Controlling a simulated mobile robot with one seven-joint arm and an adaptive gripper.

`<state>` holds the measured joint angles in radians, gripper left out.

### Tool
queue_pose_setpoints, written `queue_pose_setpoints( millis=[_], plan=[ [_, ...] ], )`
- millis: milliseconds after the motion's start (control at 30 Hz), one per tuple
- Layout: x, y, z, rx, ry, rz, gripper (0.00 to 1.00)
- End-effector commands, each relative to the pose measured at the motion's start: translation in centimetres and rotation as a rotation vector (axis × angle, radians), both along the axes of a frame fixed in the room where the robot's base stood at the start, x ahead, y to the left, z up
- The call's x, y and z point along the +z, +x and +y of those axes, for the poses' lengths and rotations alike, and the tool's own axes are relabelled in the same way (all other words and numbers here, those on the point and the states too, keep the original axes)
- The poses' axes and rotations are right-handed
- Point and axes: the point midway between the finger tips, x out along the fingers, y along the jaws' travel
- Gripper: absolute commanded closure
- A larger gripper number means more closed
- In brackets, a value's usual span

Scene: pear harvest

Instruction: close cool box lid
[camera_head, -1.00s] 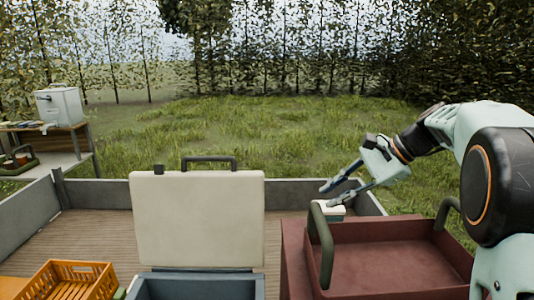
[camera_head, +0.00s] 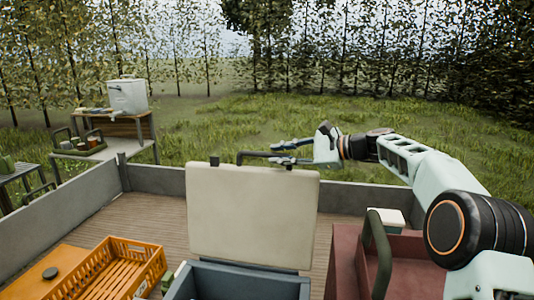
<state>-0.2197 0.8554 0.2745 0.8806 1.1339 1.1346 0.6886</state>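The cool box (camera_head: 240,284) is blue-grey and stands at the bottom centre, cut off by the picture edge. Its cream lid (camera_head: 252,215) is open and stands upright at the box's far side.
An orange crate (camera_head: 125,272) lies left of the cool box on the wooden deck (camera_head: 160,218). A dark red tray (camera_head: 405,255) with a green handle stands at the right, beside a small white-topped box (camera_head: 389,217). Grey side walls (camera_head: 65,215) edge the deck.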

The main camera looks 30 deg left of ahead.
Motion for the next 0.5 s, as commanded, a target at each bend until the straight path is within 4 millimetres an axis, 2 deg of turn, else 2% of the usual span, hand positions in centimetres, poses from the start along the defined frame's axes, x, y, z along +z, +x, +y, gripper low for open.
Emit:
queue_pose_setpoints(
  millis=[33,200,500],
  plan=[
    [-0.1,-0.1,1.0,0.002,-0.001,0.001,0.8],
    [-0.8,0.0,3.2,-0.001,-0.001,0.001,0.8],
    [-1.2,0.0,4.3,-0.001,0.0,0.0,0.8]
  ],
)
